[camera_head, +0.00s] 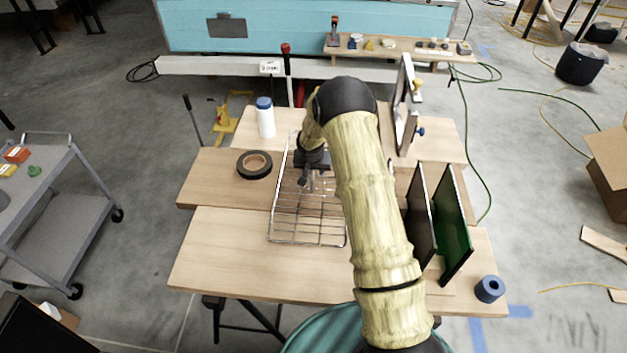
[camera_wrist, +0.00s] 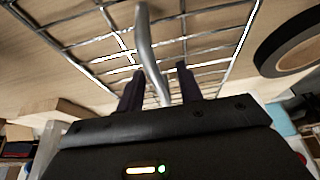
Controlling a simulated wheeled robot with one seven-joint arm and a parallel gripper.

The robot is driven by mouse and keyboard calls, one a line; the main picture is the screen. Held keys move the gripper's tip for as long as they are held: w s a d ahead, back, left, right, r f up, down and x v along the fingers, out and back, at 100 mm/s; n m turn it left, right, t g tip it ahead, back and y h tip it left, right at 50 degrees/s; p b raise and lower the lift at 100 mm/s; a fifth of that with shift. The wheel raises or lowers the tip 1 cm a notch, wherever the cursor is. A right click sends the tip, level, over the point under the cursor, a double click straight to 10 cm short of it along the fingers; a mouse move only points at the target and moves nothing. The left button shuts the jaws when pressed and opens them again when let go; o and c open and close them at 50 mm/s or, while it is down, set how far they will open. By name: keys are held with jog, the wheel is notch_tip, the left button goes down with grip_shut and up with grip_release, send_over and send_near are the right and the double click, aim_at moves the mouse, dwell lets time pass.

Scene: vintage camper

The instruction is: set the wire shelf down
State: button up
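The wire shelf (camera_head: 308,243), a chrome grid with a raised rim, appears to lie on the wooden boards in the middle of the worktable (camera_head: 240,230). My forearm hides its right side. My gripper (camera_head: 308,182) is over the shelf's back part, pointing down. In the wrist view, the dark fingers (camera_wrist: 160,75) stand apart on either side of one bent wire (camera_wrist: 148,45). Gaps show beside this wire, so the fingers look open around it. The shelf's grid (camera_wrist: 244,40) spreads beyond the fingers, close to the wooden surface. Exact contact with the boards is hard to tell.
A black tape roll (camera_head: 254,165) lies left of the shelf, and a white bottle with a blue cap (camera_head: 265,118) stands behind it. Upright dark and green panels (camera_head: 452,225) and a blue roll (camera_head: 489,289) are at right. The left front board is clear.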

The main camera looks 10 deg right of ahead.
grip_shut()
dwell(1.4)
